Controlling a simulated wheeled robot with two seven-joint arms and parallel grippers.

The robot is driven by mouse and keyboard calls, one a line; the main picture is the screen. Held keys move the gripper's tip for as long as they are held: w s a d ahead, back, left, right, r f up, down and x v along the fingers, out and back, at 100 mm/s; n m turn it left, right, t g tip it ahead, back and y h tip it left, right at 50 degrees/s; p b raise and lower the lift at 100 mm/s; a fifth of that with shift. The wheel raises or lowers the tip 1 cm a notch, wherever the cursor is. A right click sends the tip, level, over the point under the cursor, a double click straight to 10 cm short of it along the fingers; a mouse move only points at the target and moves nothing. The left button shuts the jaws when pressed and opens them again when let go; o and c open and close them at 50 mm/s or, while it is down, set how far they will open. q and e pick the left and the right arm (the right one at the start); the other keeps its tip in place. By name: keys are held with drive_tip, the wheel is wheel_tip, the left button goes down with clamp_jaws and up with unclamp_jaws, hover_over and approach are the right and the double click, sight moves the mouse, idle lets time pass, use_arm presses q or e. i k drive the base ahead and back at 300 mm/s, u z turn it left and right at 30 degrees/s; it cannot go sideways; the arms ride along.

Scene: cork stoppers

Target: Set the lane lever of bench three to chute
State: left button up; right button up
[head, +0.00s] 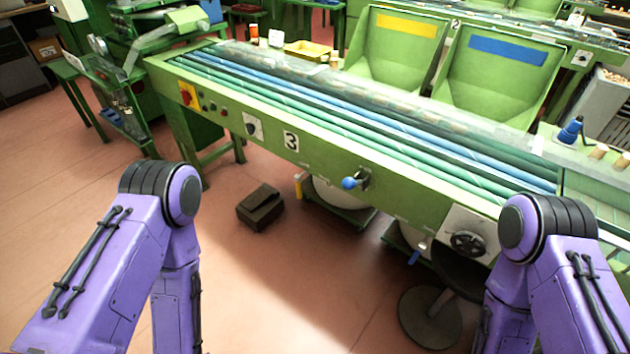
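Bench three (330,162) is a long green bench with a white plate (291,141) marked "3" on its front panel. A lever with a blue knob (350,183) sits on that panel, right of the plate. Its knob points left from a dark metal mount (364,178). Small marks on the panel near it are too small to read. My purple arms show at the lower left and lower right, but both grippers are outside the view.
Red and dark buttons (200,98) and a black handwheel (468,243) are on the bench front. A dark box (260,207) lies on the floor, and a stool (430,315) stands at the lower right.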

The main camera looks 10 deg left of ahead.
sight(348, 183)
drive_tip(key=u, duration=1.95)
drive_tip(key=k, duration=0.55)
drive_tip(key=z, duration=1.25)
drive_tip(key=i, duration=0.5)
